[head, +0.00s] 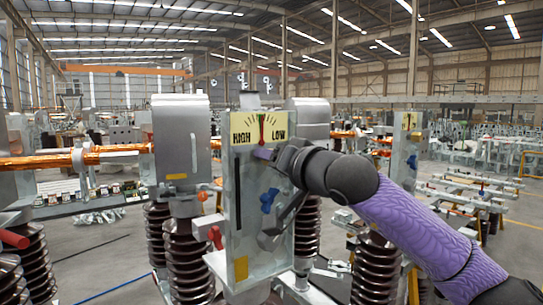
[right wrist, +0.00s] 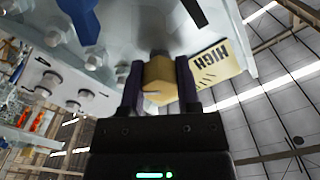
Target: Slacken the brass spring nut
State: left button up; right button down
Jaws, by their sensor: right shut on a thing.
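The brass spring nut (right wrist: 158,78) is a yellow block-like piece between the two dark purple fingers in the right wrist view. My right gripper (right wrist: 158,88) is shut on it, one finger on each side. In the head view my right gripper (head: 268,153) reaches in from the right to the upper part of the grey panel (head: 256,225), just below the yellow HIGH/LOW scale (head: 246,121). The nut is hidden there behind the gripper. The scale's needle (head: 262,127) stands roughly upright between HIGH and LOW. My left gripper is not in view.
A blue knob (head: 268,200) and a grey lever (head: 285,222) are on the panel below my gripper. A red handle (head: 216,237) is at its left edge. Brown ribbed insulators (head: 187,258) and grey housings (head: 181,140) stand around it. Open floor shows at the left.

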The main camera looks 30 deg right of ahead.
jog(key=shift+f+n, duration=0.15)
jog(key=shift+n, duration=0.55)
jog(key=shift+c, duration=1.6)
grip_release()
jog(key=s+b, duration=0.4)
jog(key=s, duration=0.6)
jog(key=shift+d, duration=0.4)
